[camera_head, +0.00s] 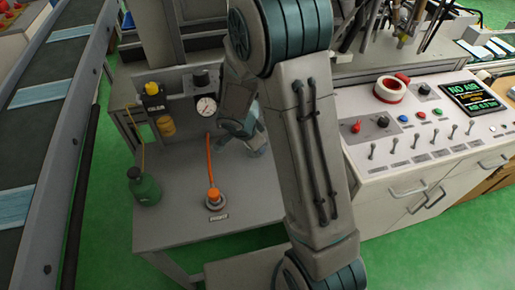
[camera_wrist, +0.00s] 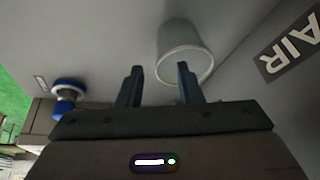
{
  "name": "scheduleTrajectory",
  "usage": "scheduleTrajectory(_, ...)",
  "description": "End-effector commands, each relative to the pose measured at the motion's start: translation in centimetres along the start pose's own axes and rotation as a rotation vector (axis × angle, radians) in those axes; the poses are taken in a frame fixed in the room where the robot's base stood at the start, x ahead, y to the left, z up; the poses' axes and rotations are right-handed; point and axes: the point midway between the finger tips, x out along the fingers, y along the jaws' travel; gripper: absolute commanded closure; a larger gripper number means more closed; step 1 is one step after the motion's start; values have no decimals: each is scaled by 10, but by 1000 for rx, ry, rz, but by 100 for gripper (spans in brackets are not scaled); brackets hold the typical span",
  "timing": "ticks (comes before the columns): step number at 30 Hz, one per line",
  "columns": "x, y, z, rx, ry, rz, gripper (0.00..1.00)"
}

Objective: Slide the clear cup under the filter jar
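A pale, translucent cup-like vessel (camera_wrist: 183,38), which looks like the clear cup, shows at the top of the wrist view with its round rim towards me. My gripper (camera_wrist: 160,68) is open. Its right finger overlaps the vessel in the picture, and its left finger is beside it; I cannot tell whether they touch. In the head view my gripper (camera_head: 256,146) is low over the grey bench, right of the pressure gauge, and I cannot make out the cup there. A small amber jar (camera_head: 167,127) hangs below the unit left of the gauge; it may be the filter jar.
The gauge (camera_head: 206,106) stands at the bench's back. An orange-topped fitting (camera_head: 214,197) with an orange tube is on the grey bench (camera_head: 175,225), and a green bottle (camera_head: 145,188) is at its left edge. A control panel (camera_head: 425,130) is on the right.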

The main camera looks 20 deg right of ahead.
Motion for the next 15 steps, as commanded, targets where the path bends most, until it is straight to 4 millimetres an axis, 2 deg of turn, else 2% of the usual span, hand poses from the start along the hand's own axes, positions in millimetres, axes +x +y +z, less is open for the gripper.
scheduleTrajectory(1, 10, 1, 1, 0, -1, 3, 67)
scheduleTrajectory(6, 31, 0, 0, 0, 0, 2, 67)
scheduleTrajectory(15, 42, 0, 0, 0, -1, -1, 67)
